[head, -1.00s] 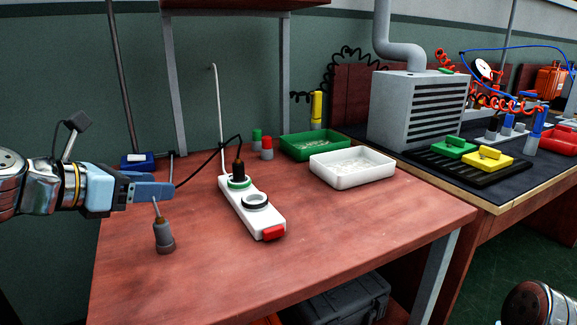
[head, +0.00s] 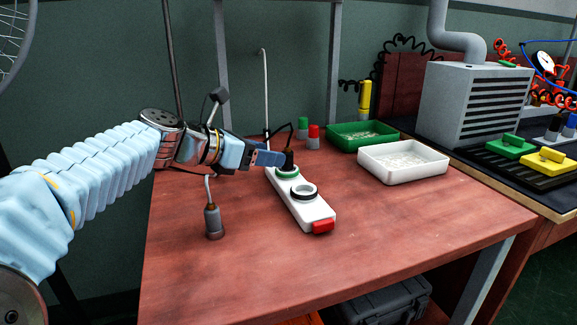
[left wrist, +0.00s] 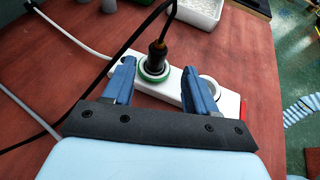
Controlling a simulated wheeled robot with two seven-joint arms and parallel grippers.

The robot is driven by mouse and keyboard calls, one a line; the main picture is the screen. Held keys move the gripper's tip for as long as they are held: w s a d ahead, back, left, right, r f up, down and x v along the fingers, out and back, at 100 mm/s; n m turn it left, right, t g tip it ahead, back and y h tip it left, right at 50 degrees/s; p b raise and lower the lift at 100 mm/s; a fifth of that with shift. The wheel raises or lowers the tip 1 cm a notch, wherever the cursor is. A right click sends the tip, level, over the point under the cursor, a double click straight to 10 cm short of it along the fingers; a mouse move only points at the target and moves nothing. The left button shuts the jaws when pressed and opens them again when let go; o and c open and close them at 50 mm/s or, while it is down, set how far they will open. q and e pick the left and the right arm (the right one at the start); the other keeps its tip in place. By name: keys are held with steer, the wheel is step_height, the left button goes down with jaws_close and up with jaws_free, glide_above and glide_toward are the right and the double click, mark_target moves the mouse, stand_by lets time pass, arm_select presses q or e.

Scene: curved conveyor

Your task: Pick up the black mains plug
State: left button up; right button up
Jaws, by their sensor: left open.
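The black mains plug (head: 289,160) stands upright in the green-ringed socket of a white power strip (head: 316,213), its dark cable rising from the top. It also shows in the left wrist view (left wrist: 158,50), with a brown band near its base. My left gripper (head: 272,158) is open, just left of the plug in the head view. In the left wrist view its two blue fingers (left wrist: 159,68) are spread, one on either side of the green-ringed socket, with the plug beyond the gap between them. I see no contact. My right gripper is out of view.
A grey cylindrical item (head: 213,220) with a cable stands on the table left of the strip. The front right of the table is clear.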

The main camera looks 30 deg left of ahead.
mark_target(282, 170)
arm_select(q)
steer(key=x, duration=0.5)
steer(key=shift+w+a+f+b, duration=0.15)
steer(key=shift+f+b, duration=0.05)
steer(key=shift+b, duration=0.15)
steer(key=shift+c, duration=0.3)
jaws_close()
